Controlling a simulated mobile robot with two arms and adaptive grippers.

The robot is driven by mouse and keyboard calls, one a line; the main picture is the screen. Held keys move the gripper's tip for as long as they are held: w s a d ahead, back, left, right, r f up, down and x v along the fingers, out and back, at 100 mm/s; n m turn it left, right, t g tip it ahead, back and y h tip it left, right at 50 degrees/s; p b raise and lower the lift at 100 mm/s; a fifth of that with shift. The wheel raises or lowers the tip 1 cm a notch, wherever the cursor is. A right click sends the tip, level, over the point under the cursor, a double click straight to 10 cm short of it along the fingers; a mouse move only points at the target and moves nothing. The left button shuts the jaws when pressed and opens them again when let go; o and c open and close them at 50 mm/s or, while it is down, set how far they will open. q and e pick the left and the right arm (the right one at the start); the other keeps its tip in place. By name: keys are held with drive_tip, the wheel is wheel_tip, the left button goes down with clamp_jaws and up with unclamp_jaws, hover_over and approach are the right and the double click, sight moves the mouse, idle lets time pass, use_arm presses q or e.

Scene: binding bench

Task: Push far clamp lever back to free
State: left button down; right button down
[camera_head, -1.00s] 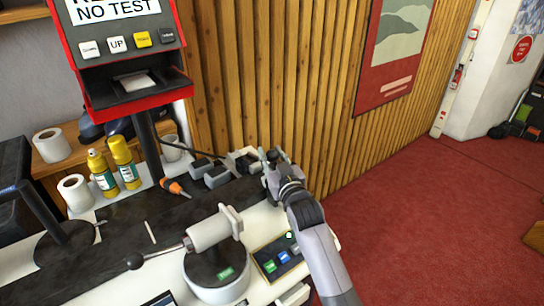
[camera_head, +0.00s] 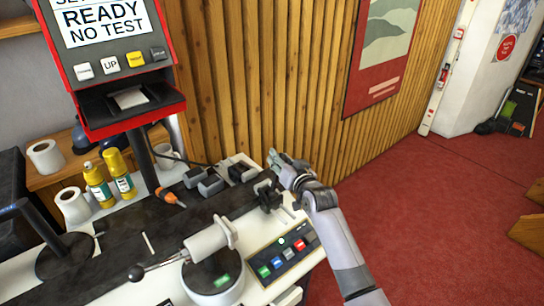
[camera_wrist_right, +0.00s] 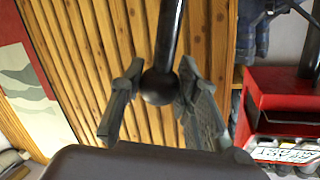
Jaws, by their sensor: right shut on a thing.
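My right gripper (camera_head: 277,163) is above the far end of the bench, just beyond a dark clamp (camera_head: 267,194). In the right wrist view its two fingers (camera_wrist_right: 160,90) stand on either side of a black ball knob (camera_wrist_right: 158,87) on a dark shaft, the far clamp lever's end, and are shut on it. In the head view the fingers are small and the lever is hard to make out there. Another lever with a black ball knob (camera_head: 136,272) sticks out left from a white cylinder (camera_head: 208,243) at the near part of the bench. My left gripper is not in view.
A button panel (camera_head: 283,250) lies right of the cylinder. A red display machine (camera_head: 110,60) rises behind. The slatted wall (camera_head: 260,80) is close beyond the gripper.

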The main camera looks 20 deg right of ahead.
drive_tip(key=w+d+f+m+g+y+b, duration=0.2)
drive_tip(key=d+f+m+b, duration=0.1)
drive_tip(key=d+m, duration=0.3)
drive_tip(key=shift+d+f, duration=0.3)
drive_tip(key=shift+f, duration=0.55)
drive_tip(key=shift+a+f, duration=0.1)
idle(1.0)
